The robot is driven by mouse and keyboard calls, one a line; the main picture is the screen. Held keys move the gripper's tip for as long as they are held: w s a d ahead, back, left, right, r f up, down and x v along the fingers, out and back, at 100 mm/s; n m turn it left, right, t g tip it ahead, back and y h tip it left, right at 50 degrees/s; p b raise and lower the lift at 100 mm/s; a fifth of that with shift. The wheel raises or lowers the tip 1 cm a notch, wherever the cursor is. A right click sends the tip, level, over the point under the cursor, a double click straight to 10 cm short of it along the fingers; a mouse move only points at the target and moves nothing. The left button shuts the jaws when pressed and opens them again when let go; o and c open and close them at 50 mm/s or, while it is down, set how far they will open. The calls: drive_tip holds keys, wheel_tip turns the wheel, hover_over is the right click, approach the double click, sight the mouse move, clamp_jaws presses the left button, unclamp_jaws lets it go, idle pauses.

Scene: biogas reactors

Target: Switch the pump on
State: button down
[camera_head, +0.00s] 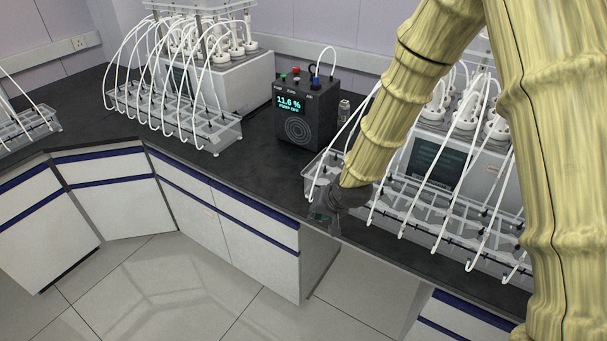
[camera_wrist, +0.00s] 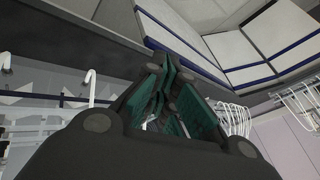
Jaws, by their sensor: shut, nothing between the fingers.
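The pump control box (camera_head: 309,117) is a black box on the dark bench, in the middle of the head view. Its display (camera_head: 290,103) reads 11.6 % with a line below that seems to read PUMP OFF. On its top are a green button (camera_head: 283,76), a red button (camera_head: 296,69) and a black knob with a blue fitting beside it. My gripper (camera_head: 322,217) is at the bench's front edge, in front of and below the box, apart from it. In the wrist view my gripper (camera_wrist: 160,85) has its green-padded fingers together and empty. The box is not seen there.
A reactor unit with a clear tube rack (camera_head: 190,125) stands left of the box. Another rack (camera_head: 450,225) with white tubes is close to the right of my gripper, partly hidden by my arm. A small bottle (camera_head: 344,111) stands beside the box. Bare bench (camera_head: 240,160) lies left of the box.

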drive_tip(key=s+d+f+g+h+b, duration=0.1)
drive_tip(key=s+d+f, duration=0.2)
drive_tip(key=s+f, duration=0.55)
drive_tip(key=s+d+f+g+b, duration=0.1)
drive_tip(key=s+d+f+g, duration=0.3)
drive_tip(key=f, duration=0.7)
drive_tip(key=s+d+f+h+b, duration=0.1)
drive_tip(key=s+d+f, duration=0.1)
drive_tip(key=s, duration=0.6)
drive_tip(key=s+d+f+n+b, duration=0.1)
drive_tip(key=s+d+f, duration=0.2)
drive_tip(key=s, duration=0.6)
drive_tip(key=s+d+f+n+h+b, duration=0.1)
drive_tip(key=s+d+f, duration=0.2)
drive_tip(key=s, duration=0.6)
wheel_tip(320, 180, down, 2)
drive_tip(key=shift+d+h, duration=0.15)
drive_tip(key=shift+h, duration=0.15)
